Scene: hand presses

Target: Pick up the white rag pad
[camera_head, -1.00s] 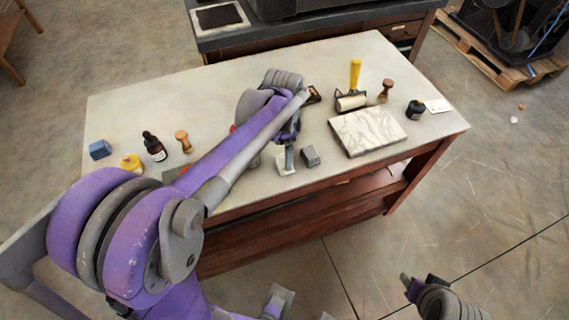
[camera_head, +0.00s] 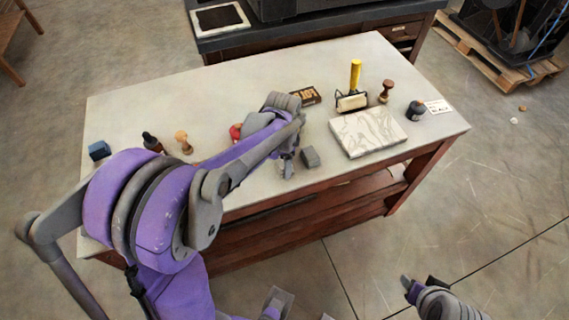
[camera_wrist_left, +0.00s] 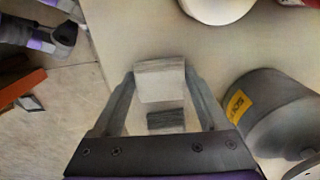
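The white rag pad (camera_wrist_left: 160,80) shows in the left wrist view as a small pale block between the fingers. My left gripper (camera_wrist_left: 162,88) has its fingers apart, one on each side of the pad, with very little room beside it. I see no clear grip on it. In the head view my left gripper (camera_head: 288,168) is low at the front part of the table, and its fingers mostly hide the pad. My right gripper (camera_head: 421,281) is open and empty, off the table at the lower right.
A grey block (camera_head: 310,157) stands just right of the left gripper. A marble slab (camera_head: 368,132), roller (camera_head: 352,101), stamp (camera_head: 386,91) and dark jar (camera_head: 416,110) lie farther right on the table (camera_head: 200,90). A grey can (camera_wrist_left: 268,108) is close beside the left gripper.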

